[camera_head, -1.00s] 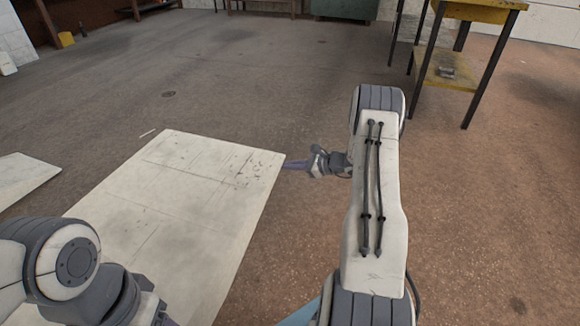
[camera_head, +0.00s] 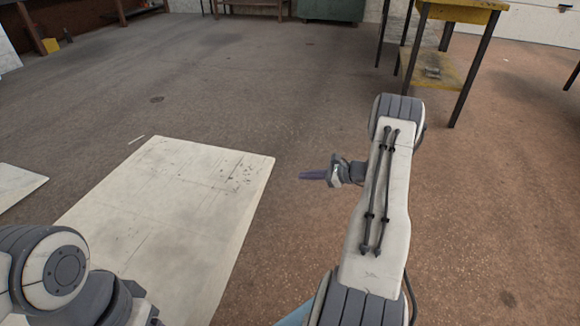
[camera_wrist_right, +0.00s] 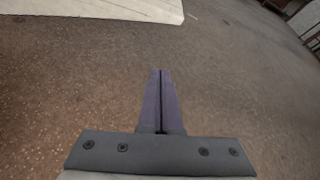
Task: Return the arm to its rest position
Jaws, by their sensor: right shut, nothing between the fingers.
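My right arm (camera_head: 378,200) is folded in the middle right of the head view.
A large white panel (camera_head: 165,210) lies left of my right gripper; it also shows in the right wrist view (camera_wrist_right: 110,8). Another pale panel (camera_head: 18,182) is at the far left. A yellow-topped table (camera_head: 455,14) with dark legs stands at the upper right. The floor around the right gripper is clear.

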